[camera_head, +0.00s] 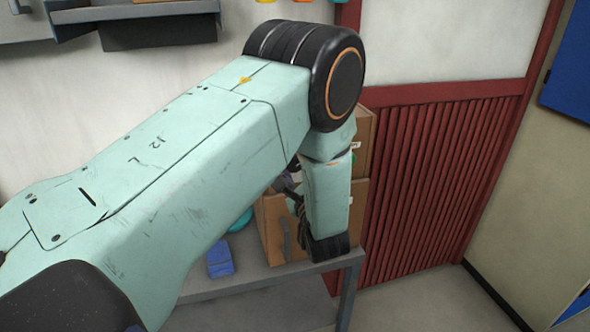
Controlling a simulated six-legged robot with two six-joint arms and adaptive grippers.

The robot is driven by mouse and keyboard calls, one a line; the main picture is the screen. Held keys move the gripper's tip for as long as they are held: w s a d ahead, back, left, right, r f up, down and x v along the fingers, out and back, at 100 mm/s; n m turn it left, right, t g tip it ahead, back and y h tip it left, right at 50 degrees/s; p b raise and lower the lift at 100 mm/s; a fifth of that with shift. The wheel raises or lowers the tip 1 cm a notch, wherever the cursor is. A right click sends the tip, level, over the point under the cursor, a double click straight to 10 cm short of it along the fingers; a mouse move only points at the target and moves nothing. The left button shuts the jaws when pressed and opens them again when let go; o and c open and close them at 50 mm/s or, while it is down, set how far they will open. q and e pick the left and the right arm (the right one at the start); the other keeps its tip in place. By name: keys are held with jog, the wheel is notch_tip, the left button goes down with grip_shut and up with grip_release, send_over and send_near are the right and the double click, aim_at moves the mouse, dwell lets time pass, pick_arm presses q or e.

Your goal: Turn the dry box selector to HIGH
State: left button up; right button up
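My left arm comes in from the left and covers much of the middle of the view. Its wrist bends down in front of brown boxes on a grey table. Of my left gripper (292,190), only a small dark part shows beside the wrist, mostly hidden behind the arm. Its fingers cannot be made out. A brown box (271,232) stands on the table, partly covered by my wrist. I cannot tell whether it is the dry box, and no selector can be made out. My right gripper is not in view.
The grey table (262,276) has its right edge below my wrist. A blue object (220,257) and a teal round object (241,220) lie on it. A red ribbed panel (430,180) is on the wall to the right. A grey shelf (140,14) hangs at upper left.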

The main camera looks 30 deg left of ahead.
pick_arm(q)
jog(key=o, duration=0.3)
jog(key=shift+o, duration=0.2)
jog(key=v, duration=0.7)
jog(key=shift+s+d, duration=0.2)
dwell(0.4)
